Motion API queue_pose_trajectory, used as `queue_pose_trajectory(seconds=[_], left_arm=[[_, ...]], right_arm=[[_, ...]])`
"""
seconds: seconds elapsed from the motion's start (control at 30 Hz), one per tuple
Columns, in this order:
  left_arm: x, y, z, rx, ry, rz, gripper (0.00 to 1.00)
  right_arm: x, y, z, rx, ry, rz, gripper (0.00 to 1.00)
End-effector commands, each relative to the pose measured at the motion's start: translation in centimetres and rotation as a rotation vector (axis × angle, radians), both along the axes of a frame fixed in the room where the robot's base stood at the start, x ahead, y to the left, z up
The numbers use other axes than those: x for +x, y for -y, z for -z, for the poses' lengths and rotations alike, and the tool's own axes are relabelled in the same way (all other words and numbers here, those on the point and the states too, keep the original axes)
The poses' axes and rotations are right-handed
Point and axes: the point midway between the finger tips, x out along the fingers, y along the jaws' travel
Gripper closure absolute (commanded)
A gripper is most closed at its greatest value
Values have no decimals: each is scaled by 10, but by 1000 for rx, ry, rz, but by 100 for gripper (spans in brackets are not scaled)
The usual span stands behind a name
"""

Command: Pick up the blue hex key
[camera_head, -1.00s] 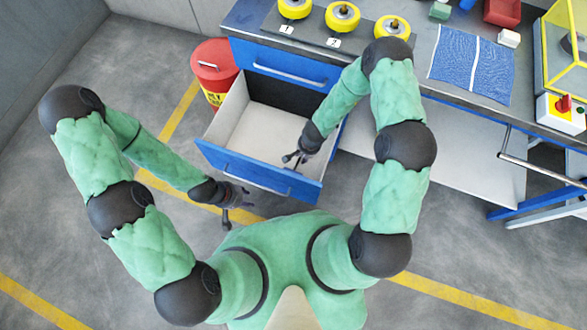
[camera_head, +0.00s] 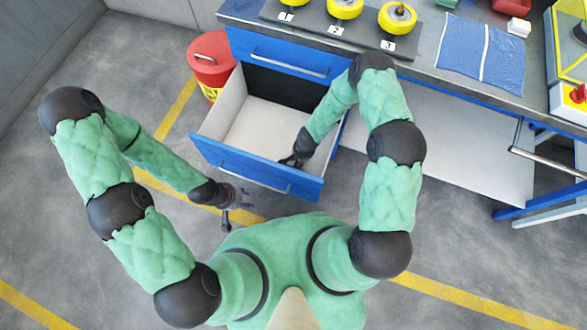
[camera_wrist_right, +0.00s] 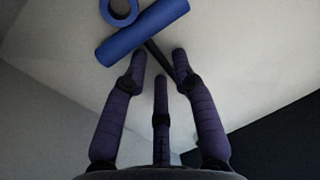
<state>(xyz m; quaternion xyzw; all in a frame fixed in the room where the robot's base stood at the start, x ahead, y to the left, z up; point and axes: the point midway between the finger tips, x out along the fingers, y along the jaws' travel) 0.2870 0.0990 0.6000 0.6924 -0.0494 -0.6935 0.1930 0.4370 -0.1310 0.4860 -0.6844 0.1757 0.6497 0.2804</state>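In the right wrist view, a blue bar-shaped handle (camera_wrist_right: 142,32) with a thin dark shaft (camera_wrist_right: 157,58) lies on the pale drawer floor; this looks like the blue hex key. My right gripper (camera_wrist_right: 160,62) is open, its fingers spread with the tips just short of the handle and the shaft running between them. I cannot tell whether they touch. In the head view, my right gripper (camera_head: 289,161) is low inside the open drawer (camera_head: 262,166), near its front wall, and the hex key cannot be made out. My left gripper (camera_head: 233,205) is open and empty outside the drawer.
A blue ring (camera_wrist_right: 119,10) lies beside the handle in the drawer. A closed blue drawer (camera_head: 289,55) is above. A red bin (camera_head: 211,62) stands left of the cabinet. The bench top holds yellow-topped parts (camera_head: 397,18) and a blue cloth (camera_head: 482,52).

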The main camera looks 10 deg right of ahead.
Motion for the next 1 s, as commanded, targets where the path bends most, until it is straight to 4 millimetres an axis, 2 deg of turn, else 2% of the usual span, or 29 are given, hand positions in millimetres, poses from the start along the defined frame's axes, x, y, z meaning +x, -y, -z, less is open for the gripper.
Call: queue_pose_trajectory(seconds=[0.23,0.27,0.33,0.37,0.77,1.0], left_arm=[[0,0,1,0,0,0,60],[0,0,1,0,0,0,60],[0,0,1,0,0,0,60],[0,0,1,0,0,0,60],[0,0,1,0,0,0,60],[0,0,-10,0,0,0,60]], right_arm=[[1,0,3,0,1,1,72],[1,0,3,0,1,1,75],[1,0,3,-1,1,1,95],[1,0,3,-1,1,1,100],[1,0,2,0,1,1,100],[2,0,-13,0,2,0,100]])
